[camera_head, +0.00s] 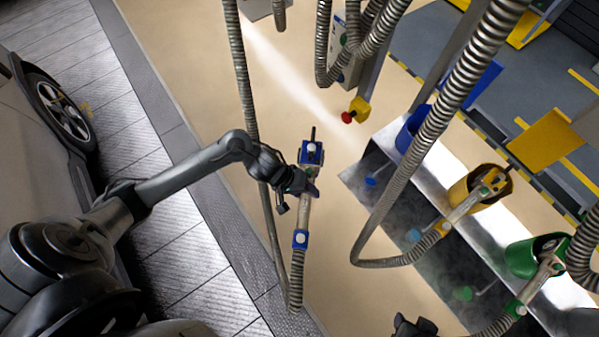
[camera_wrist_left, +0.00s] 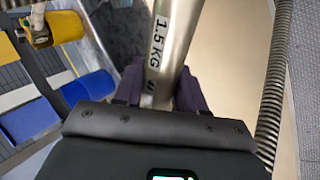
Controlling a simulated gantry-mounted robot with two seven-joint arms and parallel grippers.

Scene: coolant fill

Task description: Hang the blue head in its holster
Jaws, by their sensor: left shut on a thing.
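In the left wrist view the fingers (camera_wrist_left: 162,92) close on the metal tube marked "1.5 KG". The blue holster (camera_head: 411,129) is an empty-looking blue cup to the right, apart from the head. A dark tip at the bottom edge seems to be my right gripper (camera_head: 415,327); its jaws are unclear.
The yellow holster (camera_head: 462,192) and green holster (camera_head: 522,258) hold their heads. A hanging hose (camera_head: 400,190) loops between my left gripper and the holsters. A red-and-yellow button (camera_head: 355,111) stands behind. A car (camera_head: 35,150) is at left. Open floor (camera_head: 335,270) lies below the loop.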

